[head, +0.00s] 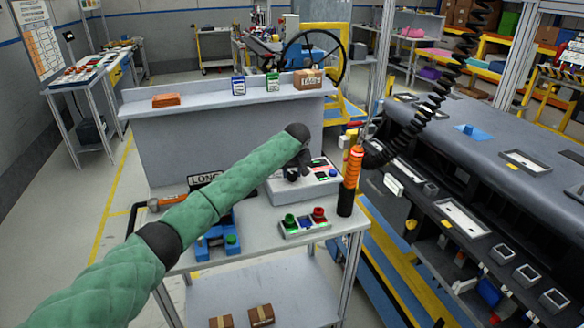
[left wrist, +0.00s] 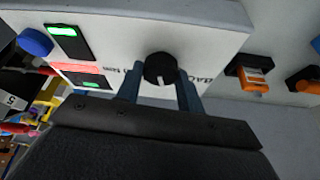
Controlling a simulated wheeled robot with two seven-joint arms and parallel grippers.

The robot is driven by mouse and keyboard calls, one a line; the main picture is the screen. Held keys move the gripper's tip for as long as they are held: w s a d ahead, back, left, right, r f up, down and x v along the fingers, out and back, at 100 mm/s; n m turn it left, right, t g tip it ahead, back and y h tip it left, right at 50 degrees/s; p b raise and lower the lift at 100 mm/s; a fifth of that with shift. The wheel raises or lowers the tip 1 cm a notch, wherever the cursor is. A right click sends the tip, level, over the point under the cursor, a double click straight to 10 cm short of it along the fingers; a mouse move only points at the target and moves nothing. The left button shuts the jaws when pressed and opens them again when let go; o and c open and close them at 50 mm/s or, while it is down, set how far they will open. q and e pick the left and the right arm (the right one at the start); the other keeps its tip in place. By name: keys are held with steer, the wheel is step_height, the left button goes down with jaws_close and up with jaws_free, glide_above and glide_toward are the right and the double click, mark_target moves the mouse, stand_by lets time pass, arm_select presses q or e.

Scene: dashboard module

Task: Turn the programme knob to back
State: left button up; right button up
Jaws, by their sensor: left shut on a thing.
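The programme knob (left wrist: 160,68) is a round black knob with a small pale mark near its lower edge in the left wrist view. It sits on the light panel of a control box (head: 305,187), with dark printed lettering partly hidden beside it. My left gripper (left wrist: 160,88) has its two blue-grey fingers on either side of the knob and is shut on it. In the head view the left gripper (head: 296,170) is at the box, and my arm hides the knob. My right gripper is not in view.
The box carries a blue button (left wrist: 35,41) and lit green and red indicators. On the bench, a button unit (head: 304,226) stands in front and an orange-handled tool (head: 351,180) stands upright at right. A shelf (head: 225,96) with small boxes lies behind.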

arm_select(q)
steer(key=n+y+p, duration=0.1)
steer(key=n, duration=0.1)
steer(key=n+g+y+p, duration=0.1)
steer(key=n, duration=0.2)
steer(key=shift+d+r+p, duration=0.1)
steer(key=shift+d+p, duration=0.1)
steer(key=shift+p, duration=0.1)
steer(key=n, duration=0.2)
steer(key=shift+w+n, duration=0.1)
steer(key=shift+n, duration=0.2)
steer(key=shift+n+g+y+p, duration=0.3)
steer(key=shift+n+g+y, duration=0.1)
steer(key=shift+n, duration=0.1)
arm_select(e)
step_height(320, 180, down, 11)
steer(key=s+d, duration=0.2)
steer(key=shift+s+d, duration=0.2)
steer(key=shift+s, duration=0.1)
arm_select(q)
steer(key=shift+n, duration=0.3)
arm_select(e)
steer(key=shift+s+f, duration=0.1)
arm_select(q)
steer(key=o, duration=1)
